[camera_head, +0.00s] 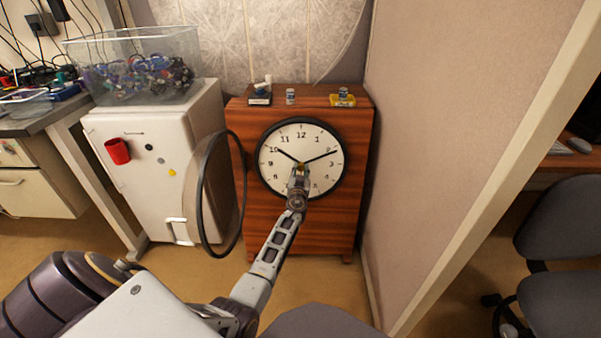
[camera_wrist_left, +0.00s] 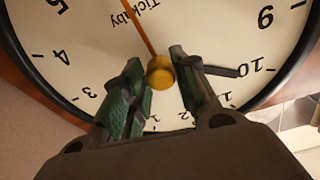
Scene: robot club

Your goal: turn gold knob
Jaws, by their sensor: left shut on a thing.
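The gold knob (camera_wrist_left: 160,73) sits at the centre of a white clock face (camera_head: 275,180) with a black rim, on the front of a wooden cabinet. In the left wrist view the clock face appears upside down. My left gripper (camera_head: 300,172) reaches the centre of the face, and in the left wrist view its two green-padded fingers (camera_wrist_left: 157,65) are shut on the gold knob, one on each side. In the head view the gripper mostly hides the knob. My right gripper is not in view.
A black ring-shaped clock cover (camera_head: 203,190) stands swung open at the left of the face. Small items lie on the wooden cabinet (camera_head: 240,115). A white cabinet (camera_head: 110,190) with a clear bin (camera_head: 140,75) stands left. A partition wall (camera_head: 430,130) is close on the right.

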